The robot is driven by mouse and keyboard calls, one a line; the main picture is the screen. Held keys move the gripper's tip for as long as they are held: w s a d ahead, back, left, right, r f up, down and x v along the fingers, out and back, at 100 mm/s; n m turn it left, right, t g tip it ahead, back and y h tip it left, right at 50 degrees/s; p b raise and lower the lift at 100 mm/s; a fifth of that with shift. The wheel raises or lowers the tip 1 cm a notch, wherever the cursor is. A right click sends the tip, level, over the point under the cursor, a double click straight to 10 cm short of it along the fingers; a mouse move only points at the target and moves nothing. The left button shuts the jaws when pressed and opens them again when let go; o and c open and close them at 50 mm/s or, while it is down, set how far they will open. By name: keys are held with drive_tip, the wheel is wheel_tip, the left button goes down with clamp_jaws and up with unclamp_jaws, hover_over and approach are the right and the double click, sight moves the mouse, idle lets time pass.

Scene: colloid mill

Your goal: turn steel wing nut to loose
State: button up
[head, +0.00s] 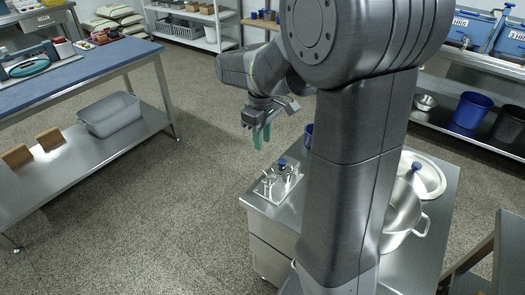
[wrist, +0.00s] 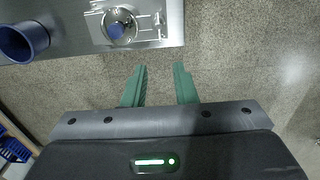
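The colloid mill (head: 284,168), a small steel device with a blue knob, stands on a plate on the steel bench. It also shows at the top of the wrist view (wrist: 120,28), with small steel fittings (wrist: 159,18) at its right side. I cannot tell which fitting is the wing nut; it is too small to make out. My gripper (head: 262,136) has green fingers and hangs above and to the left of the mill, apart from it. In the wrist view my gripper (wrist: 160,70) is open and empty, with bare floor between and beyond the fingers.
A blue cup (wrist: 24,41) stands left of the mill in the wrist view. A steel pot (head: 402,215) and a round lid (head: 424,176) are on the bench at right. A blue-topped table (head: 80,68) stands at far left. The floor (head: 175,200) between is clear.

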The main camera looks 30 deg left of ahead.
sight(268, 179)
wheel_tip(268, 179, up, 2)
drive_tip(key=shift+r, duration=0.25)
wheel_tip(268, 179, down, 14)
drive_tip(key=shift+r+b, duration=0.1)
drive_tip(key=shift+b, duration=0.55)
idle(0.4)
drive_tip(key=shift+f, duration=0.2)
drive_tip(key=shift+w+r+m, duration=0.1)
drive_tip(key=shift+m, duration=0.3)
drive_tip(key=m, duration=0.2)
drive_tip(key=m+b, duration=0.1)
drive_tip(key=m, duration=0.2)
drive_tip(key=shift+w+d+r, duration=0.1)
drive_tip(key=shift+w+d, duration=0.1)
drive_tip(key=shift+w, duration=0.2)
idle(0.8)
drive_tip(key=shift+m, duration=0.3)
